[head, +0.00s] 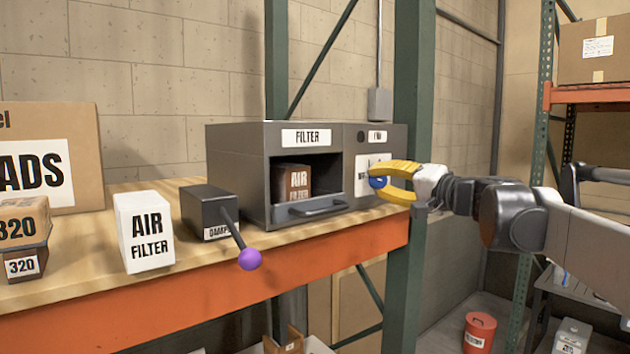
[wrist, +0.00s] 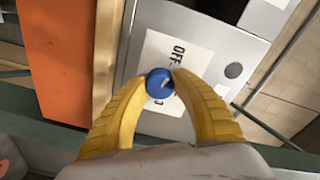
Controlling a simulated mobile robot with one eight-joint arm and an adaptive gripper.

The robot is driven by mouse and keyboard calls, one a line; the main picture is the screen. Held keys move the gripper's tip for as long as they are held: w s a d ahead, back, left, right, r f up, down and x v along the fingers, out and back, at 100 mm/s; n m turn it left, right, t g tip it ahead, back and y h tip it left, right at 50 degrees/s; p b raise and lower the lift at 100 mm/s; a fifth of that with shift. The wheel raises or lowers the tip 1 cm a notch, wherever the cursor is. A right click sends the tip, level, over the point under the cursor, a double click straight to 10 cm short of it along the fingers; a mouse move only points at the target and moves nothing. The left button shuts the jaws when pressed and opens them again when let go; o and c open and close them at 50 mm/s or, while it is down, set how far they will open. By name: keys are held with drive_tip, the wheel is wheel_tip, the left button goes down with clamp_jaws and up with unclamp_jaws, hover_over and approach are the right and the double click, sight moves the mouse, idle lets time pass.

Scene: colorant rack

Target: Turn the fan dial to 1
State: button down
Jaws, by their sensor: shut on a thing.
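The blue fan dial (wrist: 159,82) sits on the front of the grey filter unit, over a white label plate (wrist: 160,52). The word OFF reads on the plate in the wrist view; the other marks are mostly hidden. My gripper (wrist: 160,85) has yellow fingers closed on the two sides of the dial. In the head view my gripper (head: 380,182) reaches in from the right, and a bit of the blue dial (head: 378,182) shows between the fingers. The dial's pointer direction is too small to tell for sure.
The grey unit (head: 240,165) has an open filter bay with a brown air filter box (head: 294,180) inside. A damper lever with a purple knob (head: 249,259) juts out at the front. A white air filter box (head: 145,232) stands left. A green post (head: 413,100) is close by my gripper.

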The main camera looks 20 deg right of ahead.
drive_tip(key=m, duration=0.9)
idle(0.7)
drive_tip(key=c, duration=1)
unclamp_jaws()
